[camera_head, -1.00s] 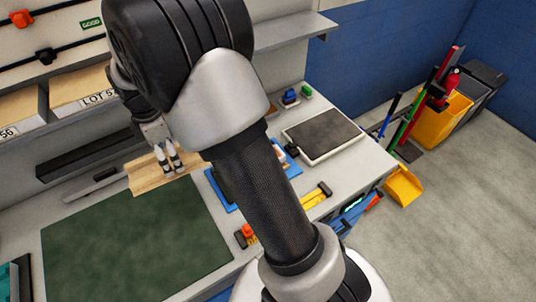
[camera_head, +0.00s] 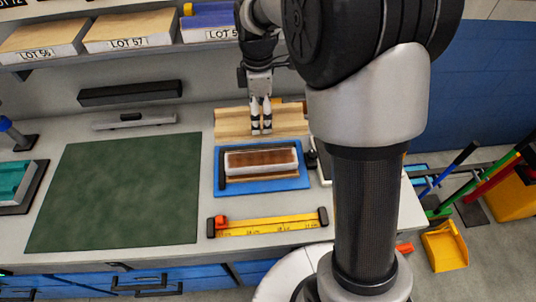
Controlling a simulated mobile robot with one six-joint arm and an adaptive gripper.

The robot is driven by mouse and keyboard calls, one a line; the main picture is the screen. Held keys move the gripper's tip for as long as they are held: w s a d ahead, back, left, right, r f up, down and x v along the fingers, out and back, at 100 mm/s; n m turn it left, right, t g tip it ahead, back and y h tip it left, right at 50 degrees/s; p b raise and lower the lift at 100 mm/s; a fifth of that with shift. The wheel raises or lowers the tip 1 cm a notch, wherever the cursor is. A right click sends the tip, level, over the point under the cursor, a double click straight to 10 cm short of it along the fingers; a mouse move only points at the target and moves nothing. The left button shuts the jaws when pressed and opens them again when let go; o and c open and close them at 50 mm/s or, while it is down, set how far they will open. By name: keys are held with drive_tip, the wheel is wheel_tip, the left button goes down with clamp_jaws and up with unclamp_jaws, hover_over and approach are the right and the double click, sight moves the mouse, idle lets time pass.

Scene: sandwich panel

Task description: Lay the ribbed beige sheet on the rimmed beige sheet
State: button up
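A beige, wood-toned sheet (camera_head: 234,121) lies at the back of the bench, with lines along its length that look like ribs. My gripper (camera_head: 261,128) points down over the middle of this sheet, fingertips close together and at or just above its surface. I cannot tell whether the fingers hold anything. A blue tray (camera_head: 262,189) in front carries a pale-edged piece with a brown top (camera_head: 262,158), and a beige strip shows along its front. I cannot tell for sure which beige piece is the rimmed sheet.
A green mat (camera_head: 120,190) covers the bench to the left. A yellow ruler with dark ends (camera_head: 270,226) lies along the front. A dark bar (camera_head: 131,92) is on the back wall, below a shelf with lot-labelled boards (camera_head: 130,31). My arm hides the bench's right part.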

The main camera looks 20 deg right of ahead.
sight(261, 158)
wheel_tip(261, 158, down, 17)
drive_tip(key=b, duration=0.4)
drive_tip(key=shift+f+b, duration=0.15)
drive_tip(key=shift+b, duration=0.15)
drive_tip(key=shift+f, duration=0.2)
drive_tip(key=o, duration=1.1)
